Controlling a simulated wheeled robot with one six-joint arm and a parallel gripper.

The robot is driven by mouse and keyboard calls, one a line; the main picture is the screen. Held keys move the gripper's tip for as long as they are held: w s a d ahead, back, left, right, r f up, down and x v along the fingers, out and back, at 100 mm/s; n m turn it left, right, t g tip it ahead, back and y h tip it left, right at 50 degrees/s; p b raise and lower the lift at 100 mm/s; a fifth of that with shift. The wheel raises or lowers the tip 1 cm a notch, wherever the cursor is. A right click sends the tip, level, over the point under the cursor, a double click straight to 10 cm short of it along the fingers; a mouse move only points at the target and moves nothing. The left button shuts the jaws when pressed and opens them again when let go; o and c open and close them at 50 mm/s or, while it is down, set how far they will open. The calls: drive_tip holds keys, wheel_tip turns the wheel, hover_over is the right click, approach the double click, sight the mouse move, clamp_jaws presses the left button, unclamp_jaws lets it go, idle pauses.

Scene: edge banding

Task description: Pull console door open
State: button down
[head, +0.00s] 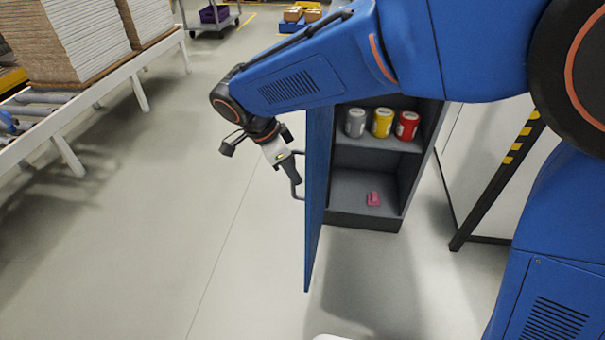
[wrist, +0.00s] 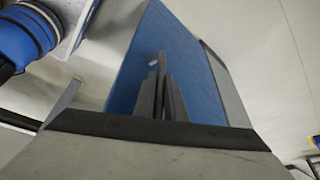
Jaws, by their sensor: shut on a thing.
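The blue console door (head: 316,205) stands swung wide open, seen nearly edge-on in the head view. Its blue face also fills the middle of the wrist view (wrist: 195,65). A grey bar handle (head: 299,192) sticks out from the left face of the door. My gripper (head: 296,177) is at this handle and shut on it. The dark grey console (head: 365,219) is open at the front.
Inside the console, a grey, a yellow and a red canister (head: 406,125) stand on the upper shelf, and a small red item (head: 374,198) lies below. A roller conveyor (head: 100,85) with stacked boards is at left. The floor left of the door is clear.

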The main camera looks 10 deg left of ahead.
drive_tip(key=shift+w+a+r, duration=0.1)
drive_tip(key=shift+w, duration=0.05)
drive_tip(key=c, duration=1.8)
unclamp_jaws()
drive_tip(key=v, duration=1.7)
drive_tip(key=shift+r, duration=0.15)
